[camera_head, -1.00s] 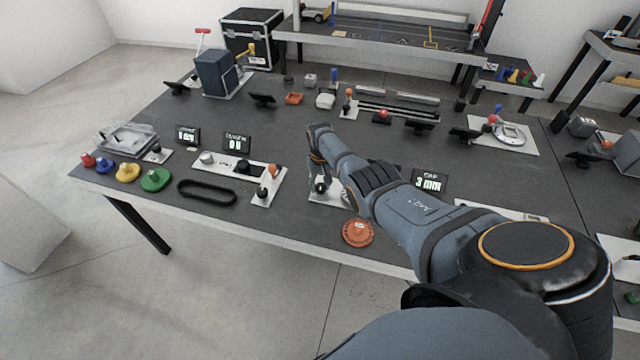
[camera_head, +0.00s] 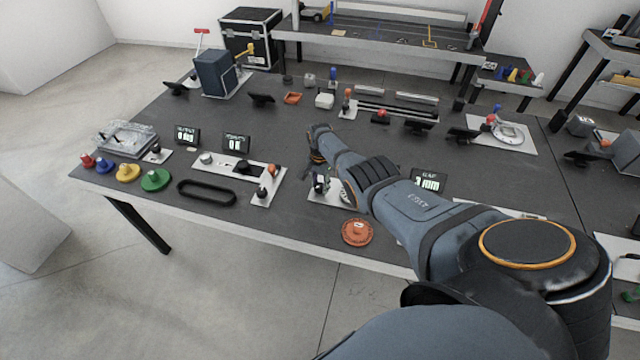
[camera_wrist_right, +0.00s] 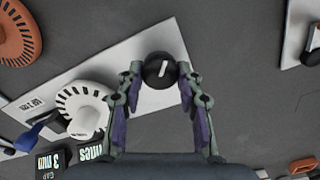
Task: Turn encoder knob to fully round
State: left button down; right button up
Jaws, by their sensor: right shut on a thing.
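A round black knob (camera_wrist_right: 159,70) with a white pointer line sits at one end of a white plate (camera_wrist_right: 148,44) in the right wrist view. My right gripper (camera_wrist_right: 160,72) is shut on this knob, one finger on each side of it. In the head view my right gripper (camera_head: 320,182) is low over the white plate near the table's front edge, and my own wrist partly hides the knob. A white toothed dial (camera_wrist_right: 84,110) lies on the same plate in the right wrist view. My left gripper is in neither view.
An orange disc (camera_head: 357,232) lies near the front edge. A dark display reading in mm (camera_head: 428,181) stands right of my forearm. A slider panel (camera_head: 235,168), a black loop (camera_head: 206,192) and two displays stand to the left. Coloured knobs, including a green one (camera_head: 155,180), line the left front.

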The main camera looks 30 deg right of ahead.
jog(key=m, duration=0.5)
jog(key=shift+s+a+f+m, duration=0.1)
jog(key=shift+s+m, duration=0.05)
jog(key=shift+m, duration=0.15)
jog(key=m, duration=1)
jog(key=shift+a+m+p, duration=0.1)
jog(key=shift+m+p, duration=0.2)
jog(key=shift+m, duration=0.1)
jog(key=m, duration=0.4)
jog(key=shift+m, duration=0.4)
jog(key=o, duration=1.2)
jog(key=shift+c, duration=0.2)
